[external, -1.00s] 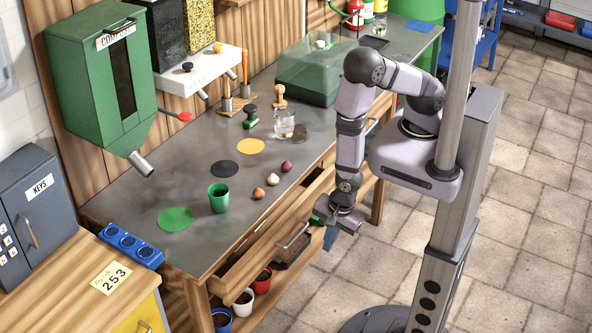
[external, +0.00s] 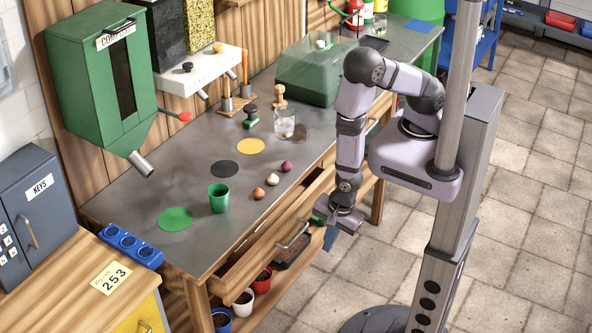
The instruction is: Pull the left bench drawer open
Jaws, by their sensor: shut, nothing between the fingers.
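The left bench drawer (external: 262,254) is in the front of the workbench, below the near part of the top. Its front stands out from the bench edge and a strip of its inside shows, so it looks partly open. Its metal bar handle (external: 293,236) is on the front. My gripper (external: 328,217) is shut and empty, low in front of the bench, to the right of the handle and apart from it. A small green and dark patch shows at the fingers; I cannot tell what it is. The fingertips are small and partly hidden.
On the bench top stand a green cup (external: 218,198), a glass jar (external: 284,122) and several small round items. Pots (external: 243,302) stand below the drawer. A wooden cabinet with a key box (external: 38,203) is at the left. The tiled floor at the right is clear.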

